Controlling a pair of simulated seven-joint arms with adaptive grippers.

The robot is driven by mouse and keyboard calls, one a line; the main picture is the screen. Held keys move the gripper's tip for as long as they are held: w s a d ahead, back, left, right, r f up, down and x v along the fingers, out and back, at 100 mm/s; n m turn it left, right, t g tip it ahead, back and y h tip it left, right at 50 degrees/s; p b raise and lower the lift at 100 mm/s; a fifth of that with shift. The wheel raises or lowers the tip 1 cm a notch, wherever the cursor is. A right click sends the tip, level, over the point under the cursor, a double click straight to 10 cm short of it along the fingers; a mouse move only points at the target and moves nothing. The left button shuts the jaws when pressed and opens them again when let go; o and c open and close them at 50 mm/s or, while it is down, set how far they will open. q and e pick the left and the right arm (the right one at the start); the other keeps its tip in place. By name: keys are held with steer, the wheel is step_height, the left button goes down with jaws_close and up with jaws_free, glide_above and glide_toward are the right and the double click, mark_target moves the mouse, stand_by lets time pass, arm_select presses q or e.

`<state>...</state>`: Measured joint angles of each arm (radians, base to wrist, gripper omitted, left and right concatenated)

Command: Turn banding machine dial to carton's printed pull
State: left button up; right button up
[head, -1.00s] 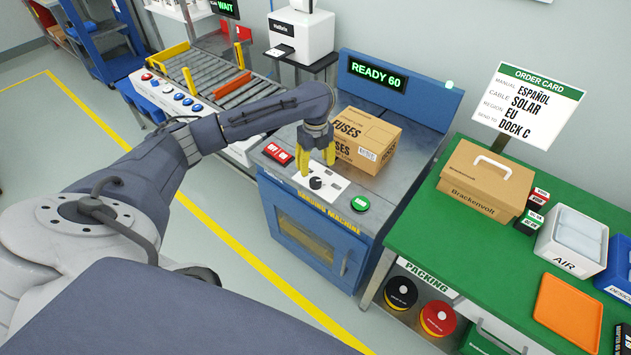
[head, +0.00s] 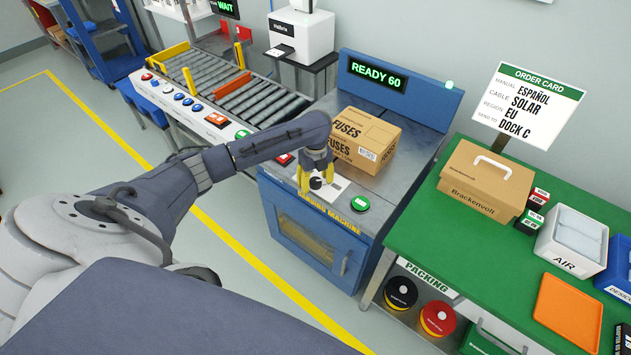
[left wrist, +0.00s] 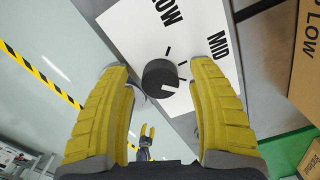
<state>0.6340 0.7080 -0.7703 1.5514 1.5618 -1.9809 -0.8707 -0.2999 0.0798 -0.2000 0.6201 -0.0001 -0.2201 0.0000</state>
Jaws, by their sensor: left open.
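The banding machine (head: 300,248) is blue with a metal top, and its display (head: 377,75) reads READY 60. Its black dial (head: 316,183) sits on a white plate at the front. In the left wrist view the dial (left wrist: 160,78) shows beside the printed words LOW and MID. My left gripper (head: 317,189) has yellow fingers and is open, one finger on each side of the dial; I cannot tell whether they touch it. The fingers also show in the left wrist view (left wrist: 160,110). The FUSES carton (head: 368,138) stands on the machine; part of its print ends in "LOW". My right gripper is not identifiable in the head view.
A green button (head: 360,203) is right of the dial. A roller conveyor (head: 255,95) with control buttons stands at the left. A green packing table (head: 480,235) at the right holds a Brackenvolt box (head: 485,178) and an orange tray (head: 568,312).

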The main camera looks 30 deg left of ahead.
arm_select(q)
jaws_close()
stand_by(0.3)
steer(key=n, duration=0.8)
steer(key=shift+n, duration=0.4)
steer(key=n, duration=0.4)
steer(key=shift+n, duration=2.5)
